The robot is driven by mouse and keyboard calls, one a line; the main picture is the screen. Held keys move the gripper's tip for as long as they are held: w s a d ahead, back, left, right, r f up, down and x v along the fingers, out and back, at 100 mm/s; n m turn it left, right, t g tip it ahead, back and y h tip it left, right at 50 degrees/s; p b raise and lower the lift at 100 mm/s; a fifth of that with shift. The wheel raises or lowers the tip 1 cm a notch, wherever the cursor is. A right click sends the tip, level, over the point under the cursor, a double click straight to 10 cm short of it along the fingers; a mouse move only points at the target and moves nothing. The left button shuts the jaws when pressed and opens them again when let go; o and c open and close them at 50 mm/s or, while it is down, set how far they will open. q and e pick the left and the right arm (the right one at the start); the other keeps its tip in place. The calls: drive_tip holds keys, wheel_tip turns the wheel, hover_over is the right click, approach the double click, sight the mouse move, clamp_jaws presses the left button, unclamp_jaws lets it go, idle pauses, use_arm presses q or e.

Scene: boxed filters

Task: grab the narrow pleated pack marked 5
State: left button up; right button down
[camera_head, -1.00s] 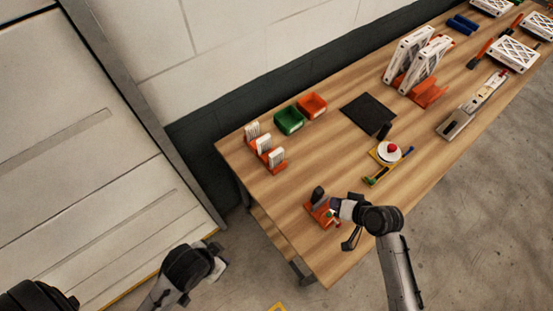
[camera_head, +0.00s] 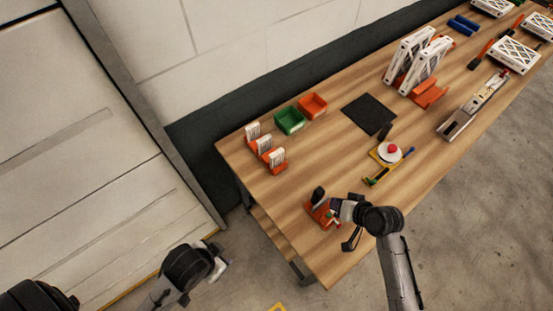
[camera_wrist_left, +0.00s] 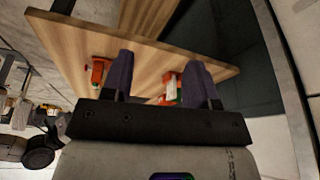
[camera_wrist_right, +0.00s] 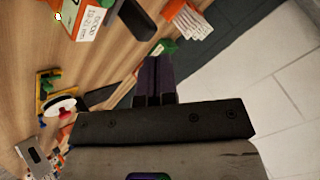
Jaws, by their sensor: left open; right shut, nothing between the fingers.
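Several narrow white pleated packs (camera_head: 277,155) stand in orange holders near the left end of the table. Their markings are too small to read, so I cannot tell which is marked 5. My right gripper (camera_head: 333,212) is shut and empty, close to an orange stand at the front of the table; its closed fingers (camera_wrist_right: 155,78) show in the right wrist view. My left gripper (camera_head: 222,265) is open and empty, off the table's left end. Its spread fingers (camera_wrist_left: 160,85) show in the left wrist view, apart from the orange items beyond them.
Green (camera_head: 289,121) and orange (camera_head: 312,105) bins stand right of the packs. An orange stand (camera_head: 319,210) is beside my right gripper. The table's middle is mostly bare.

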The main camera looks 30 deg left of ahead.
use_arm(q)
drive_tip(key=o, duration=0.6)
drive_tip(key=shift+o, duration=0.5)
drive_tip(key=shift+d, duration=0.15)
